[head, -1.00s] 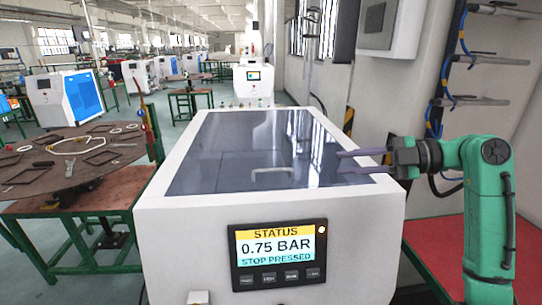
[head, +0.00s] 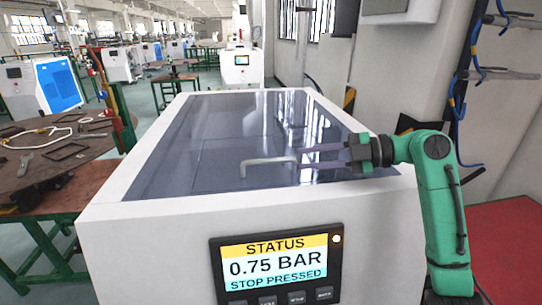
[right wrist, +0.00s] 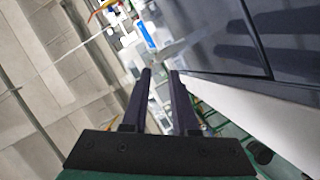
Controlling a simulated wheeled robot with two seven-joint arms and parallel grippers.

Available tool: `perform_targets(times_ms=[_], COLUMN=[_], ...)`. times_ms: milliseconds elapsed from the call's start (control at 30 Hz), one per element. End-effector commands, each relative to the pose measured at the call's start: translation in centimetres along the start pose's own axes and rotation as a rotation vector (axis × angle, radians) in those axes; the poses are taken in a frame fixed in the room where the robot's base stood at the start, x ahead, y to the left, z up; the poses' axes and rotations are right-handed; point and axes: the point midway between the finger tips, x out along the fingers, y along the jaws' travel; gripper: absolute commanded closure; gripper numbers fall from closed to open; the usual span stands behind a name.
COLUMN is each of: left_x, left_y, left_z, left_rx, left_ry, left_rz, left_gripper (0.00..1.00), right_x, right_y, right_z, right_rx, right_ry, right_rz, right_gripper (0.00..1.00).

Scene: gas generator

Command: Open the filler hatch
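The filler hatch is a dark, glossy, see-through lid (head: 190,150) in the top of a white generator housing (head: 130,225). It lies flat and looks closed. A pale bar handle (head: 268,162) stands near its front edge. My right gripper (head: 303,160) is over the lid, just right of the handle, with its two dark fingers apart and pointing left at it. My left gripper is not in view.
A status panel (head: 278,268) on the housing front reads 0.75 BAR, STOP PRESSED. A round table (head: 60,170) with loose parts stands at left. A red surface (head: 505,245) and a wall with hoses are at right.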

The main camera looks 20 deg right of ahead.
Motion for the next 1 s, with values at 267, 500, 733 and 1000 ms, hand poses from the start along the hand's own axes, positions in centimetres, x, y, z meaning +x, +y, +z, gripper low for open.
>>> perform_targets(times_ms=[267,500,733,1000], left_x=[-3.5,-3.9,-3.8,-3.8], left_y=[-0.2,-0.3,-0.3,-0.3], left_z=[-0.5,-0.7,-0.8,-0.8], left_rx=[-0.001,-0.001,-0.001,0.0], left_ry=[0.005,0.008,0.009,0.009], left_rz=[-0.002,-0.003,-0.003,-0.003], left_gripper=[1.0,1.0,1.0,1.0], right_x=[6.9,8.9,8.9,8.9], right_y=[0.5,0.1,0.0,0.0], right_z=[-0.3,-0.1,0.0,0.0], right_rx=[0.002,-0.001,-0.001,0.0], right_ry=[0.003,0.0,0.0,-0.001], right_rz=[0.0,0.001,0.001,0.0], right_gripper=[0.73,0.73,0.96,1.0])
